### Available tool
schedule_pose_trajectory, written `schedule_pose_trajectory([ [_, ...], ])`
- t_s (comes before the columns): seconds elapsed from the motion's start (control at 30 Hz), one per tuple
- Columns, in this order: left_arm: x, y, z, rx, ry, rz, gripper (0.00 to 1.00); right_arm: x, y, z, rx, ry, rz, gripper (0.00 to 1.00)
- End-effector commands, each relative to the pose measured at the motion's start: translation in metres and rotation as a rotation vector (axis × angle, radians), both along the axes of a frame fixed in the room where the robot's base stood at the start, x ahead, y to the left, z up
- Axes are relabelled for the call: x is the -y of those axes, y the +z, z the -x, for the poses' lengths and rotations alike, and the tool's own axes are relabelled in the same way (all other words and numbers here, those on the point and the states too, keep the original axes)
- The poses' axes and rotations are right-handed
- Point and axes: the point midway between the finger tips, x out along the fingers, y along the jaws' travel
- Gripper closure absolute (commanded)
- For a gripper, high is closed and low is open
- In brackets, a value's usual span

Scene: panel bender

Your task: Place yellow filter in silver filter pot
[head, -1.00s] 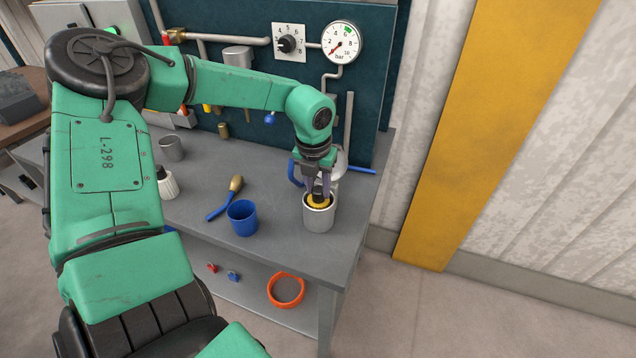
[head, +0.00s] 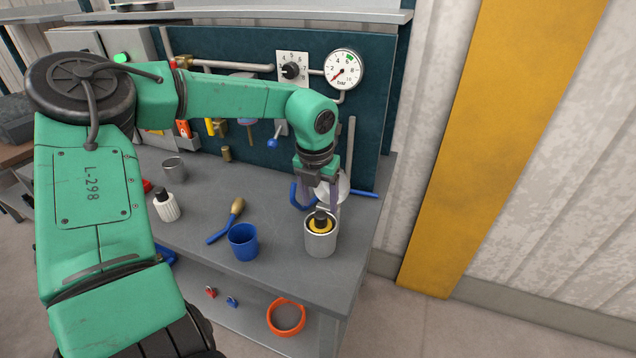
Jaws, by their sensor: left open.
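The silver filter pot (head: 320,243) stands upright on the grey workbench near its right end. The yellow filter (head: 321,226) with its black top sits inside the pot's mouth, its upper part showing. My left gripper (head: 321,205) is open just above the pot, its fingers spread to either side of the filter's black top. I cannot tell whether a finger touches the pot's rim. My right gripper is not in view.
A white filter (head: 166,205) and a grey cup (head: 174,169) stand further left. A gauge panel (head: 260,155) rises behind.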

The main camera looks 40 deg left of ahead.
Motion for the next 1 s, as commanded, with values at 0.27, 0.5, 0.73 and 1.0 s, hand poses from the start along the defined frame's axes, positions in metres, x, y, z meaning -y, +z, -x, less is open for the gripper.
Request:
schedule_pose_trajectory([
  [0.27,0.003,0.068,0.009,0.003,0.001,-0.003,0.33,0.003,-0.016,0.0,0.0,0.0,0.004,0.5],
  [0.5,0.004,0.08,0.012,0.0,0.0,-0.001,0.33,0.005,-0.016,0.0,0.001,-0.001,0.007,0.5],
  [0.73,0.004,0.08,0.011,0.0,0.0,-0.001,0.33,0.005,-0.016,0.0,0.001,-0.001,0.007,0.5],
  [1.0,0.004,0.092,0.011,0.0,0.0,-0.001,0.33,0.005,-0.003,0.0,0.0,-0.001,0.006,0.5],
])
